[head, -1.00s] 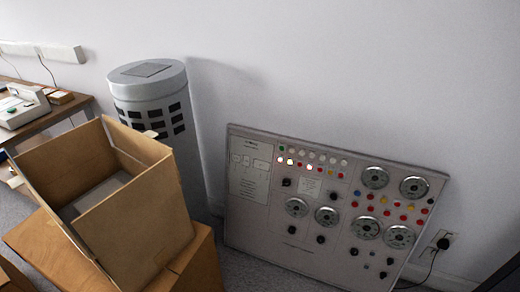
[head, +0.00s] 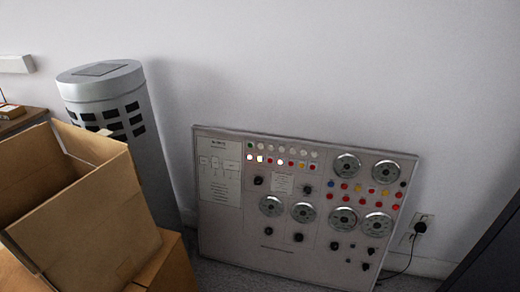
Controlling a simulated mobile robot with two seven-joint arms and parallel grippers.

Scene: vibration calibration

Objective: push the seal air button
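A grey control panel (head: 232,236) leans against the wall at the lower middle right of the head view. It carries a row of pale and coloured buttons and lamps (head: 281,162) at the top, several round gauges (head: 347,166), black knobs, and a block of red, yellow and blue buttons (head: 365,196) at the right. The labels are too small to read, so I cannot tell which one is the seal air button. Neither of my grippers is in view.
An open cardboard box (head: 100,222) sits on another box (head: 172,268) at the lower left. A grey cylinder (head: 107,92) stands behind them. A wall socket with a plug (head: 420,227) is right of the panel. A dark object (head: 490,250) edges in at the lower right.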

